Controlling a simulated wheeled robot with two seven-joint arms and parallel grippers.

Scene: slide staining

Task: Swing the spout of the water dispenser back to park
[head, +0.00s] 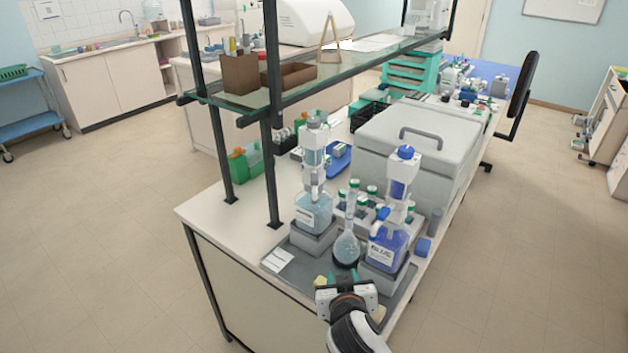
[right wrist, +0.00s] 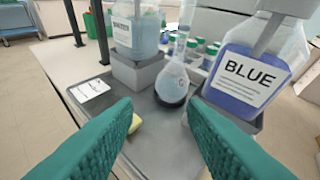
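The water dispenser (head: 313,208) is a bottle of pale blue liquid with a white and grey pump head, upright on a grey block at the tray's back left. Its lower bottle shows in the right wrist view (right wrist: 135,38), with its top cut off. I cannot make out clearly which way its spout points. A round flask (head: 346,248) with a long neck stands between it and the blue dispenser (head: 388,243). My right gripper (head: 348,281) is over the tray's front, short of the flask. Its teal fingers (right wrist: 160,108) are apart with nothing between them. My left gripper is out of view.
The grey tray (head: 297,245) carries a white label card (head: 279,260) and a pale yellow block (right wrist: 135,123). Green-capped bottles (head: 353,190) and a large lidded grey box (head: 415,150) stand behind. A glass shelf (head: 350,62) on dark posts overhangs the left side.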

